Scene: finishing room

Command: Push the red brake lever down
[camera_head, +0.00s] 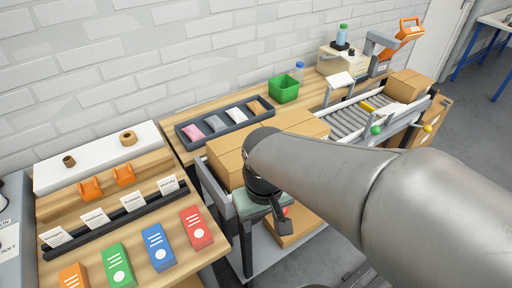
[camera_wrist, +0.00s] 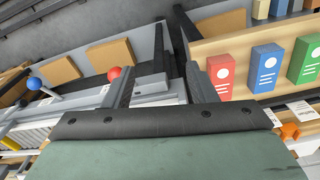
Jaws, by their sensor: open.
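The red ball knob of the brake lever (camera_wrist: 114,72) shows in the wrist view just left of my left finger; the finger hides part of its surroundings. In the head view only a small bit of the red knob (camera_head: 285,211) shows beside my gripper (camera_head: 277,216). My gripper (camera_wrist: 163,62) is open, with nothing between its fingers. It hangs low at the front edge of the conveyor bench. I cannot tell whether a finger touches the knob. The lever's shaft is not clearly seen.
A blue knob (camera_wrist: 34,83) stands further left in the wrist view. Green (camera_head: 377,130) and yellow (camera_head: 428,127) knobs stand along the conveyor (camera_head: 345,122). A large carton (camera_head: 226,163) lies behind my gripper. A wooden bench with a red box (camera_head: 196,228) is to the left.

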